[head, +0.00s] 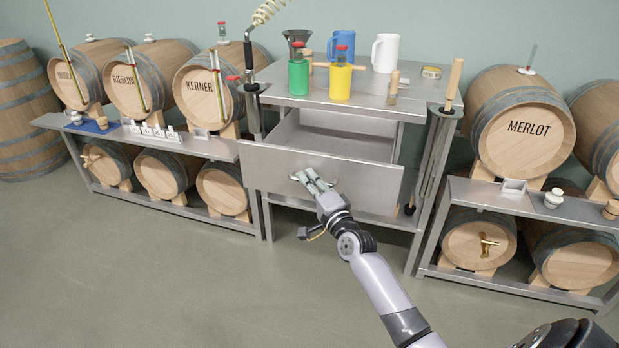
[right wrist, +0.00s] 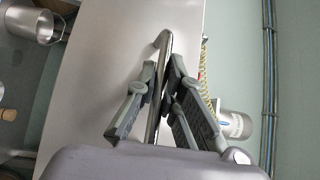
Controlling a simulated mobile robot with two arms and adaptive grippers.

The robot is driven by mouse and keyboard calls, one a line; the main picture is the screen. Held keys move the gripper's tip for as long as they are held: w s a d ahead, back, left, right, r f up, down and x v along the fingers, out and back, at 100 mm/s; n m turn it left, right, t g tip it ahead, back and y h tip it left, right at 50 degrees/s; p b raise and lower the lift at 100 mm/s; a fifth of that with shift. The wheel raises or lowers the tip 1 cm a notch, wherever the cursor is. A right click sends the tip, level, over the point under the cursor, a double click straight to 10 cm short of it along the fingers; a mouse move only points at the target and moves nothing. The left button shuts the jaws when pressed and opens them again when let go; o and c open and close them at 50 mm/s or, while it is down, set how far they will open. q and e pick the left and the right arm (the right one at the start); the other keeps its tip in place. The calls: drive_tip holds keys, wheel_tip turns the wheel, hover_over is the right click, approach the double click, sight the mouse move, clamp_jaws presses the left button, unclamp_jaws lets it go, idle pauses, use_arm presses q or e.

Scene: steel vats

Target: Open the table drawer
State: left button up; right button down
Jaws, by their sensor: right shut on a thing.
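The steel table (head: 365,92) stands against the wall with its drawer (head: 325,166) pulled partly out; the open interior shows behind the drawer front and I see nothing in it. My right gripper (head: 308,178) is at the middle of the drawer front, shut on the bar handle (head: 334,182). In the right wrist view the handle (right wrist: 165,50) runs between the fingers of the gripper (right wrist: 163,88), in front of the drawer front (right wrist: 110,70). My left gripper is not in view.
Green (head: 298,76) and yellow (head: 340,80) bottles, a blue jug (head: 341,44) and a white jug (head: 385,52) stand on the table. Barrel racks flank it, with a Merlot barrel (head: 520,125) at right. The floor (head: 160,270) in front is clear.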

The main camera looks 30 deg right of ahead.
drive_tip(key=c, duration=1.7)
unclamp_jaws()
drive_tip(key=s, duration=0.4)
drive_tip(key=s+f, duration=0.1)
drive_tip(key=s, duration=0.7)
drive_tip(key=shift+a+f, duration=0.3)
drive_tip(key=shift+a, duration=0.1)
